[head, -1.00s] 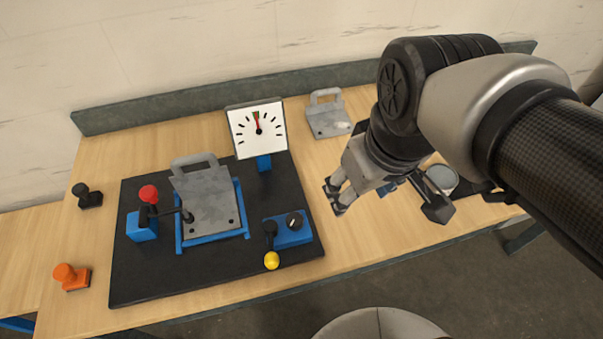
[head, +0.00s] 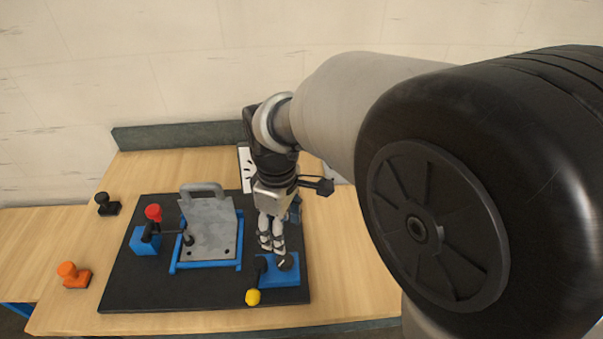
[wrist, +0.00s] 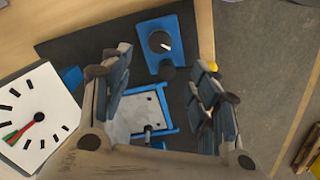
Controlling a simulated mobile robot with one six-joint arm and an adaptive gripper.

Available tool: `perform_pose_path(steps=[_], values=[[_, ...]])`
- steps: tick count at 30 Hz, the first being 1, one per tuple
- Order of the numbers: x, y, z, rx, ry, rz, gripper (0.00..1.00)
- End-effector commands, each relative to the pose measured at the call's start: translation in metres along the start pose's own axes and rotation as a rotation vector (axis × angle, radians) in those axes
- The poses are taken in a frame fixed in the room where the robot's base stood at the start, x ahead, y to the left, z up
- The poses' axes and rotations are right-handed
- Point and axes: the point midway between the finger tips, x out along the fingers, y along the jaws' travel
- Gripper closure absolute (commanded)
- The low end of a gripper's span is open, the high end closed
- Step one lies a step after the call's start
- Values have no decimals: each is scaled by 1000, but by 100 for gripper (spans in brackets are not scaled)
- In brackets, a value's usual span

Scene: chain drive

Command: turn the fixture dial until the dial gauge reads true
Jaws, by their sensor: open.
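The fixture dial is a black knob with a white pointer line on a blue box; it shows in the wrist view (wrist: 160,42) and just below my fingers in the head view (head: 286,263). My gripper (head: 272,246) is open and empty, pointing down over the dial's box. In the wrist view its fingers (wrist: 165,72) stand apart, with the dial beyond them, between their lines. The dial gauge (wrist: 38,117) has a white face, a red needle and a green mark; the needle lies at or close beside the green. In the head view my arm hides most of the gauge (head: 244,168).
A grey plate (head: 208,228) with a handle sits in a blue fixture on the black board (head: 130,285). A red-knobbed clamp (head: 153,212) stands left of it. A yellow-knobbed lever (head: 253,296) is close beside the dial. Orange (head: 72,274) and black (head: 106,204) stamp-like objects lie at left.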

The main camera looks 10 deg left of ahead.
Motion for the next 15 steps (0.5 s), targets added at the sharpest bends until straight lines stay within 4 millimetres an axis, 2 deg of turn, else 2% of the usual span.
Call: perform_pose_path(steps=[1,6,15], values=[[16,-1,1,1,-4,-4,45],[53,0,1,2,-3,-3,45],[106,0,1,2,-2,-1,45]])
